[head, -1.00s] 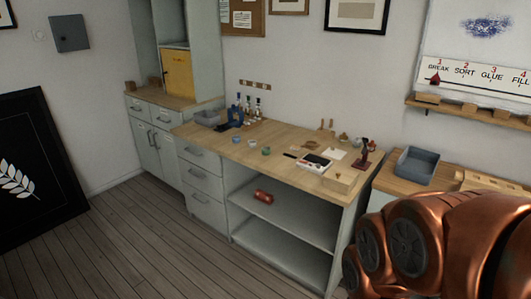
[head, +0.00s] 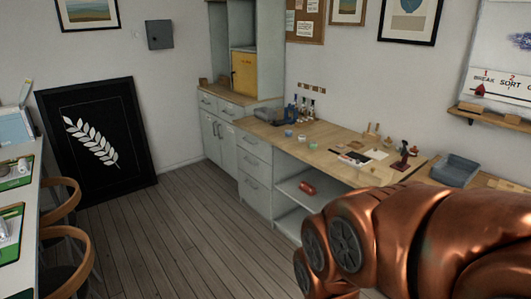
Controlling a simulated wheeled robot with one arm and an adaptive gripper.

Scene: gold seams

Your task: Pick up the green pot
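Several small pots stand on the wooden worktop (head: 340,143) of the grey cabinet by the back wall. One small greenish pot (head: 302,138) stands among them, with a bluish pot (head: 288,133) to its left and another small pot (head: 313,147) to its right. They are too small and far to tell for certain which is the green pot. My copper arm fills the lower right of the view, well in front of the worktop. My gripper is not in view.
A red cylinder (head: 307,187) lies on the open shelf below. A blue-grey tray (head: 455,169) sits at the right. Wooden chairs (head: 75,235) stand beside a white table (head: 20,225) at the left. The plank floor (head: 185,225) in the middle is clear.

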